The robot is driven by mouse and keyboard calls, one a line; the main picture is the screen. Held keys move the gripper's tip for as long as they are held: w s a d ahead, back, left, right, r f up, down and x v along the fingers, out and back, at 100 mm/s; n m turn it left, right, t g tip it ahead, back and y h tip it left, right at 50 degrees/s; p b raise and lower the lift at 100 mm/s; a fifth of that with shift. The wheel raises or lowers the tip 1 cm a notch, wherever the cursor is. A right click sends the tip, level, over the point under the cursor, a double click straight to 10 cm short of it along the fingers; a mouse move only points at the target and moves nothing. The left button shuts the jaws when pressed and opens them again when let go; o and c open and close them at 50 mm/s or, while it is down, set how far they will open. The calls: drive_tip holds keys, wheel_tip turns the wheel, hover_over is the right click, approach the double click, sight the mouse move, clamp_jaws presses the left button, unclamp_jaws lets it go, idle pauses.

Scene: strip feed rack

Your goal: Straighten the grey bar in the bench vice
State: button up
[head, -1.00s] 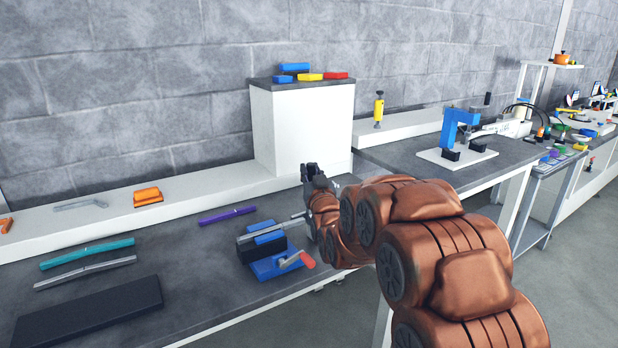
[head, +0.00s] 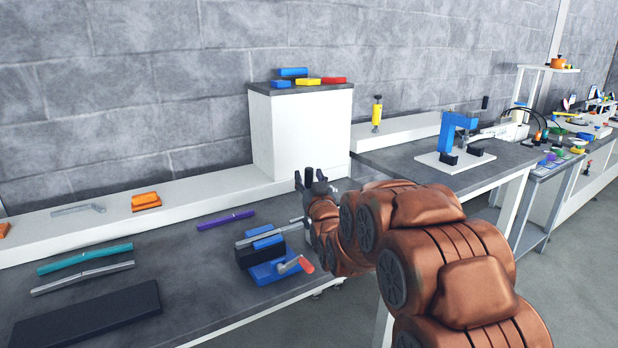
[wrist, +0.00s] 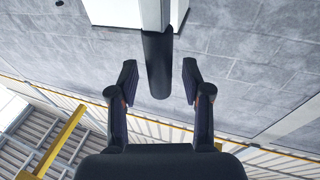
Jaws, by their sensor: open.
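The grey bar (head: 262,236) is clamped in the blue bench vice (head: 270,270), which has a red-tipped handle and sits at the bench's front right. The bar's left end sticks out past the jaws, and its right end runs toward my arm. Whether it is bent is too small to tell. My gripper (head: 304,178) is above and beyond the bar's right end, fingers pointing up, apart from the bar. In the wrist view my gripper (wrist: 159,72) is open, and a dark rounded thing that I cannot identify shows between the fingers. The vice is not recognisable there.
Another grey bar (head: 82,278), a teal bar (head: 85,258) and a purple bar (head: 226,219) lie left of the vice. A black slab (head: 88,314) lies in front. A white cabinet (head: 300,130) stands behind my gripper. The bench between the purple and teal bars is clear.

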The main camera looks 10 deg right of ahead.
drive_tip(key=s+f, duration=0.1)
drive_tip(key=s, duration=0.5)
drive_tip(key=shift+s, duration=0.35)
drive_tip(key=shift+f, duration=0.15)
